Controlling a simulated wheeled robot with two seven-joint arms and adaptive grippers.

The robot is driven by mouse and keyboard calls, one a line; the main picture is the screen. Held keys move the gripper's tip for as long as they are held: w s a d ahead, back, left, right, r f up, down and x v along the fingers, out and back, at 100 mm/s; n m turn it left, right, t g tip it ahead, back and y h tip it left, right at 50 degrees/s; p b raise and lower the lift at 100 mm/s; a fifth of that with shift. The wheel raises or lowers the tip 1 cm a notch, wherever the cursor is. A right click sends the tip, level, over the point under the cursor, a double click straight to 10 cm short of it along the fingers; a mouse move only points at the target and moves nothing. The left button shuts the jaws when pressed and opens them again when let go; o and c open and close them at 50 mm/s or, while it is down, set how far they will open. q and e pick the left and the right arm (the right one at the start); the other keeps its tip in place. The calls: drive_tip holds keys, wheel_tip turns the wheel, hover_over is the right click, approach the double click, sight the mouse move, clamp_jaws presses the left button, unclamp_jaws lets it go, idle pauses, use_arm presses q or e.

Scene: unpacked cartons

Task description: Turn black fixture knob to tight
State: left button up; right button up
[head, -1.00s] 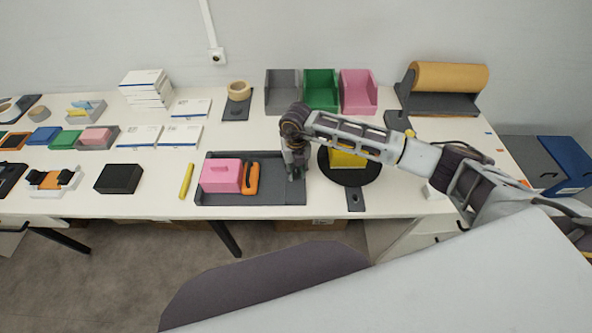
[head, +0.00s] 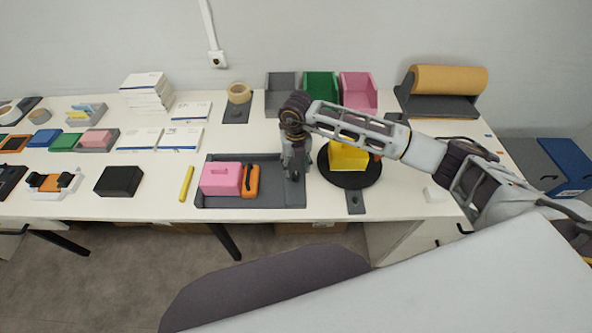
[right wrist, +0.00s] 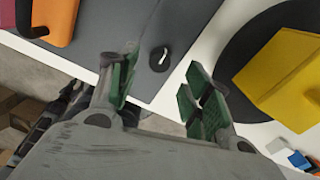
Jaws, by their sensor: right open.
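The black fixture knob (right wrist: 160,58) is a small dark round piece with a pale mark, on the right part of the grey tray (right wrist: 100,30) in the right wrist view. In the head view the knob (head: 294,176) shows as a small dark spot just below my right gripper (head: 294,164). In the right wrist view my right gripper (right wrist: 162,84) is open, with green-padded fingers spread apart and nothing between them. The knob lies beyond the fingertips, roughly between their lines, and looks clear of both. My left gripper is not in view.
The tray also holds a pink block (head: 220,178) and an orange-handled piece (head: 251,181). A yellow block (head: 347,158) on a black disc (head: 350,180) stands close at right. Grey, green and pink bins (head: 320,88) stand behind. My right arm spans over the disc.

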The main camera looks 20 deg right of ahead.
sight(296, 175)
wheel_tip(296, 175, up, 8)
drive_tip(key=shift+f, duration=0.2)
idle(0.8)
